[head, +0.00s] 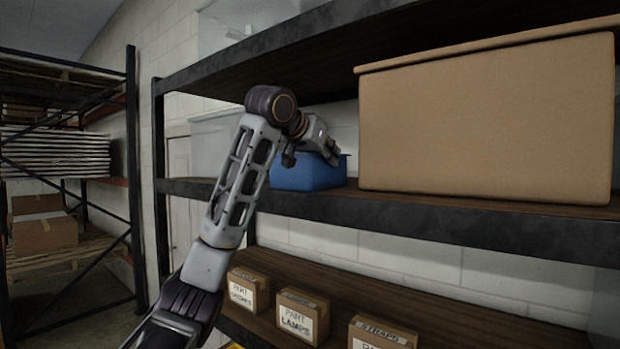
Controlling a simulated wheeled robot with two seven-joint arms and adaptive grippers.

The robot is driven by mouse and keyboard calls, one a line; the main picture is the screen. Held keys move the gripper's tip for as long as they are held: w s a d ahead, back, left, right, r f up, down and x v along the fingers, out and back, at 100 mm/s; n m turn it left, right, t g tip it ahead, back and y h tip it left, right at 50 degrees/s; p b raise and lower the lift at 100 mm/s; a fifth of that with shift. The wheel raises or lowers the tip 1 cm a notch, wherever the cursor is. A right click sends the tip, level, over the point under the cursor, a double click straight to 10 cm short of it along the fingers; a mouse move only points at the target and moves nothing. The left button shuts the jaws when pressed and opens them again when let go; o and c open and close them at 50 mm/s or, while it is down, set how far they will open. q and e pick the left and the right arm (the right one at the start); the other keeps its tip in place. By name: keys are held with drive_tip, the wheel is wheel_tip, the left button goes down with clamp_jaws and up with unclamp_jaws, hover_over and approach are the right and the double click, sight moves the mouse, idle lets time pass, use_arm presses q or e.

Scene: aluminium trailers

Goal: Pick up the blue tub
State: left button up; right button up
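The blue tub (308,175) sits on the middle shelf (400,208), between a clear bin and a large cardboard box. My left arm reaches up from the bottom of the head view and covers part of the tub's left side and rim. My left gripper (331,160) is over the tub's upper right part, near its rim. The fingers are small and dark here, and I cannot tell whether they are apart or touch the tub. My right gripper is not in the head view.
A large cardboard box (485,120) stands close to the tub's right. A translucent bin (213,145) stands to its left. The upper shelf (330,60) hangs above. Small labelled boxes (303,316) stand on the lower shelf. Another rack (132,170) is at the far left.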

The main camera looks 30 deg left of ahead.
use_arm(q)
drive_tip(key=shift+r, duration=0.25)
clamp_jaws()
drive_tip(key=shift+r, duration=4.8)
